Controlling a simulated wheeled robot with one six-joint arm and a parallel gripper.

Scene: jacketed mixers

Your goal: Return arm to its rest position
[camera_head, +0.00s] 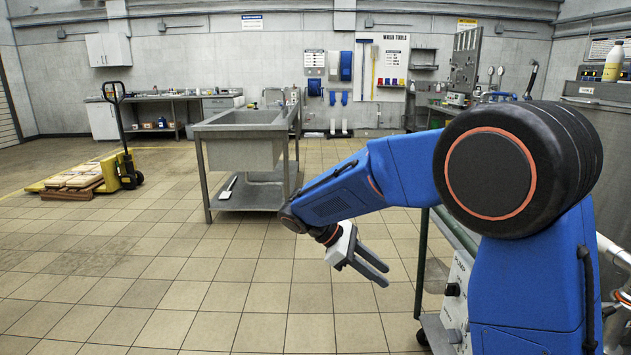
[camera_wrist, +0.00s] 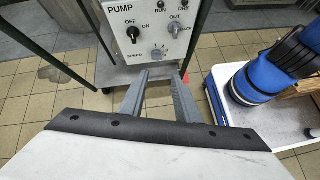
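My arm is blue and reaches out to the left from my body in the head view. My gripper (camera_head: 387,277) hangs at its end in free air above the tiled floor, with two grey fingers pointing down and to the right. The fingers also show in the wrist view (camera_wrist: 161,76), standing apart with nothing between them. The lower part of the panel also shows in the head view (camera_head: 457,300), partly hidden by my arm.
A steel sink table (camera_head: 245,130) stands behind my arm. A yellow pallet jack (camera_head: 127,170) with a loaded pallet is at the left. The tiled floor (camera_head: 200,270) at the left front is clear.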

